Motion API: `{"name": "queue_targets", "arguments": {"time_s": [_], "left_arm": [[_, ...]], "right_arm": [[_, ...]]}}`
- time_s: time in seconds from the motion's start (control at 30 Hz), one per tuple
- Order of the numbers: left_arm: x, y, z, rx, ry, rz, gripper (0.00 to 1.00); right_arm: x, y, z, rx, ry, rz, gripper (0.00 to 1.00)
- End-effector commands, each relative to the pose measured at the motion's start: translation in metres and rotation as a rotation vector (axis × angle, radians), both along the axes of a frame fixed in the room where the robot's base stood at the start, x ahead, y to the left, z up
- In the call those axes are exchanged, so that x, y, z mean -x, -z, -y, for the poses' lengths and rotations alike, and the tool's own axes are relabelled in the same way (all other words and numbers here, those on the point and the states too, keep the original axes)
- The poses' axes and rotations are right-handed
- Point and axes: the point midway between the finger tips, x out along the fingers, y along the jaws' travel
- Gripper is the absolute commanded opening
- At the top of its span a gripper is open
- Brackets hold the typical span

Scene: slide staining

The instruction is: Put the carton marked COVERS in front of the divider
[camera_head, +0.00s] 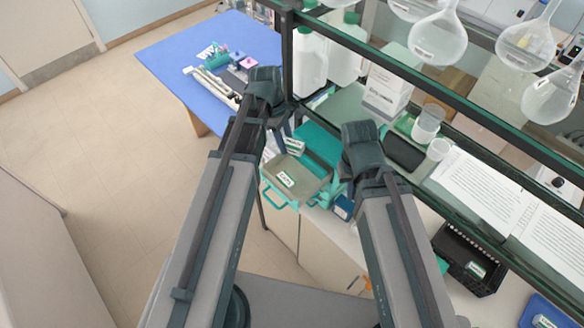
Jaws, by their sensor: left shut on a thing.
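My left gripper (286,139) is above the back of a teal cabinet's pulled-out drawer (318,190). It is shut on a small carton (296,147) with a pale label, too small to read, so I cannot confirm COVERS. The drawer has a grey-beige floor, a white label on its front part and teal handles. I cannot make out a divider in it; the carton and gripper hide part of its back. My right gripper (346,180) is at the drawer's right side, mostly hidden behind its own wrist, so its fingers cannot be judged.
A glass-and-dark-frame shelf with round flasks (438,38) and white bottles (310,62) stands close behind. A black basket (470,262) and printed sheets (485,190) are at right. A blue table (190,48) is at the back left. The floor at left is clear.

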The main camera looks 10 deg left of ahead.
Motion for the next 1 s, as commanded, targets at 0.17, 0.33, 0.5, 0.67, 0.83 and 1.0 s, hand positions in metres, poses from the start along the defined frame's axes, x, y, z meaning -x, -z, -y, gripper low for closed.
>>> {"name": "queue_targets", "arguments": {"time_s": [0.17,0.33,0.5,0.67,0.83,1.0], "left_arm": [[0.0,0.03,0.0,0.0,0.0,0.0,0.0],[0.0,0.055,0.0,0.0,0.0,0.0,0.0],[0.0,0.059,0.0,0.0,0.0,0.0,0.0],[0.0,0.063,0.0,0.0,0.0,0.0,0.0],[0.0,0.084,0.0,0.0,0.0,0.0,0.0],[0.0,0.097,0.0,0.0,0.0,0.0,0.0]], "right_arm": [[0.0,0.03,0.0,0.001,-0.014,0.0,0.0],[-0.001,0.055,0.001,0.001,-0.029,0.0,0.0],[-0.001,0.059,0.0,0.001,-0.027,0.0,0.0],[-0.001,0.063,0.0,0.001,-0.026,0.0,0.0],[-0.001,0.084,0.0,0.001,-0.025,0.001,0.0],[-0.001,0.097,0.0,0.001,-0.023,0.002,0.0]]}}
